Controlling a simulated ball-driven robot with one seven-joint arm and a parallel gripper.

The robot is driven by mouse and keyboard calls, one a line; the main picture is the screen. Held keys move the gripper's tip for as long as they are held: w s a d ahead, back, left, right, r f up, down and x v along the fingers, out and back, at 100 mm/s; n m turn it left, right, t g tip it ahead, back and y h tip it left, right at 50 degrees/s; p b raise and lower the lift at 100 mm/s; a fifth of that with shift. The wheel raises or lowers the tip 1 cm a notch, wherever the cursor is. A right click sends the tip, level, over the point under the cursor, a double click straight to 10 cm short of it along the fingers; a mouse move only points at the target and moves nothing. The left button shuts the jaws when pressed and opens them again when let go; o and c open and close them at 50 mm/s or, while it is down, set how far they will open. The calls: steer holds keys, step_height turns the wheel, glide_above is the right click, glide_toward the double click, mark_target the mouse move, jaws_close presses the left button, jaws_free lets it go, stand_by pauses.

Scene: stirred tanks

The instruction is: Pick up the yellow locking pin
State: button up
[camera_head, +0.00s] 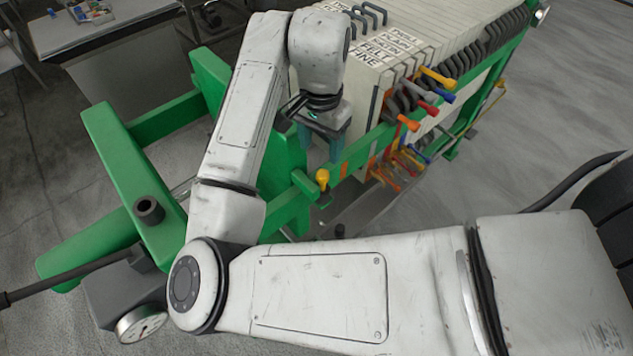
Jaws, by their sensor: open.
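The yellow locking pin (322,178) shows as a small rounded yellow head at the end of a green bar on the press frame. Its lower part is hard to make out. My gripper (321,153) points down just above the pin in the picture, with its two dark greenish fingers apart and nothing seen between them. The fingers look apart from the pin, but the depth between them is hard to judge.
A green press frame (140,165) holds a stack of pale plates (385,45). Several coloured tap handles (437,78) stick out along its right side. A pressure gauge (141,324) sits at the lower left. A table (130,22) stands at the back left.

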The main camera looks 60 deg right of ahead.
mark_target(322, 174)
steer(key=shift+s+d+f+p, duration=0.1)
steer(key=shift+f+p, duration=0.25)
steer(key=shift+f, duration=1.6)
steer(key=shift+s+d+f+p, duration=0.1)
steer(key=shift+f+p, duration=0.25)
steer(key=shift+f, duration=1.55)
steer(key=shift+f, duration=0.25)
jaws_close()
